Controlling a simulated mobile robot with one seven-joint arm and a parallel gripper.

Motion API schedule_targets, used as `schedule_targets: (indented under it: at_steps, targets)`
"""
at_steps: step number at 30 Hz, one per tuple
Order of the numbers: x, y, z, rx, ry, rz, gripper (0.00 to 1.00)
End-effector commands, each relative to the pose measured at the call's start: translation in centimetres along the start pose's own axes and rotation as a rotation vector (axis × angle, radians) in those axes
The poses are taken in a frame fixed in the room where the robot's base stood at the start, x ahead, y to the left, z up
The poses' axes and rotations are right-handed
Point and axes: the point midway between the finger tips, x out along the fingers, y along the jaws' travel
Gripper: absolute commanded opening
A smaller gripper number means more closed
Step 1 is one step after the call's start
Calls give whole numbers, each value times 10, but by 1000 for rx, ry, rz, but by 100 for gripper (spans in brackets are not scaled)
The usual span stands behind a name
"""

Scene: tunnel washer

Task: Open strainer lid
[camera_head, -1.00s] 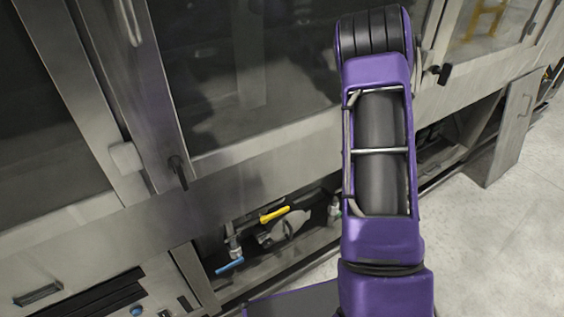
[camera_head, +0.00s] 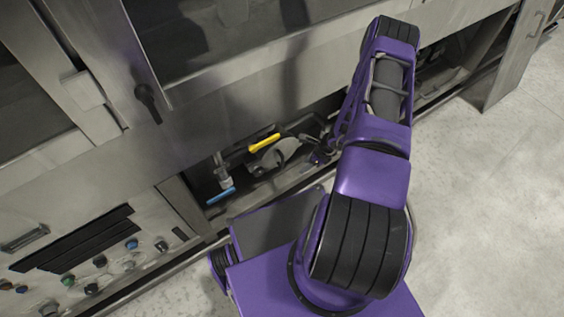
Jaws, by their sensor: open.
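The open low bay under the washer holds a rounded grey metal part (camera_head: 276,152), which may be the strainer with its lid. A yellow handle (camera_head: 264,143) lies over it, and a blue handle (camera_head: 221,195) sits lower left. I cannot make out the lid's edge or whether it is shut. My purple arm rises at the right and folds down toward the bay. My gripper (camera_head: 318,153) seems to show as a small dark shape at the bay, right of the grey part. It is open and empty as far as I see, mostly hidden by my arm; contact is unclear.
A control panel with several buttons (camera_head: 100,262) is at the lower left. A black door latch (camera_head: 148,102) sticks out above the bay. Pale floor (camera_head: 490,200) is clear at the right.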

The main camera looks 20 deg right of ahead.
Motion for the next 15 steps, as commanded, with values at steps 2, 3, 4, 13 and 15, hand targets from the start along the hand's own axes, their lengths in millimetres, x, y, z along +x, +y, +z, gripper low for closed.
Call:
schedule_targets:
  at_steps: [2, 3, 4, 13, 15]
  targets:
    - [8, 1, 18, -5, -1, 1, 48]
    - [11, 1, 26, -4, -1, 1, 48]
    - [14, 1, 32, -4, 0, 1, 48]
    - [52, 2, 67, -1, 3, 2, 48]
    - [62, 2, 67, -1, 2, 2, 48]
